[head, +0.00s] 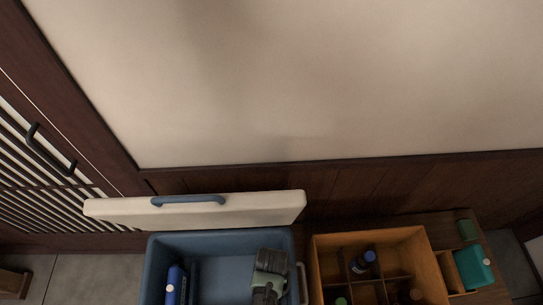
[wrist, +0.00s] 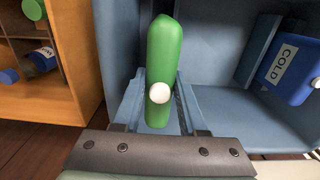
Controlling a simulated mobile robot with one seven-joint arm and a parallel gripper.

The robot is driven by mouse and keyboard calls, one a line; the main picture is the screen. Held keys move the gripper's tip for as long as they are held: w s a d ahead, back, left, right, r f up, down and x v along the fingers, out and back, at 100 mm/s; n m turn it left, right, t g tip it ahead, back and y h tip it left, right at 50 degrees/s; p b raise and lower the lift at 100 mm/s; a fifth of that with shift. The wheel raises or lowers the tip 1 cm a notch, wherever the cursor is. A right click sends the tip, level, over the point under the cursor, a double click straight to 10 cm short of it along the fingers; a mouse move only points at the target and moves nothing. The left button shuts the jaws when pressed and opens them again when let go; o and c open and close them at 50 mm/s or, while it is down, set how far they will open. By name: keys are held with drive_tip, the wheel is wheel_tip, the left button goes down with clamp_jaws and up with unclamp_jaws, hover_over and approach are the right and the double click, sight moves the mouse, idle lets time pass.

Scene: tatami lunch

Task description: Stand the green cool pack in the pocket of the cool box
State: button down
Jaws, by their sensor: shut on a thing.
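The green cool pack (wrist: 165,60) is between the fingers of my gripper (wrist: 160,92), which is shut on it. Its white round cap faces the wrist camera. My gripper (head: 267,287) is inside the blue cool box (head: 222,243), near its right wall in the head view. There the gripper hides the green pack. In the wrist view the cool box wall (wrist: 215,50) is close around the pack. I cannot tell whether the pack's lower end is inside a pocket or touches the floor.
A blue pack marked COLD (wrist: 291,70) stands at the box's other side, also at left in the head view (head: 176,285). The cream lid (head: 250,208) is open behind. A wooden divided crate (head: 325,260) with bottles stands to the right, beside a teal container (head: 470,268).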

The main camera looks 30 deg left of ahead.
drive_tip(key=shift+f+b, duration=0.35)
drive_tip(key=shift+f, duration=0.45)
idle(0.4)
drive_tip(key=shift+f+b, duration=0.75)
drive_tip(key=shift+b, duration=0.1)
drive_tip(key=shift+f+b, duration=0.85)
drive_tip(key=shift+f, duration=0.2)
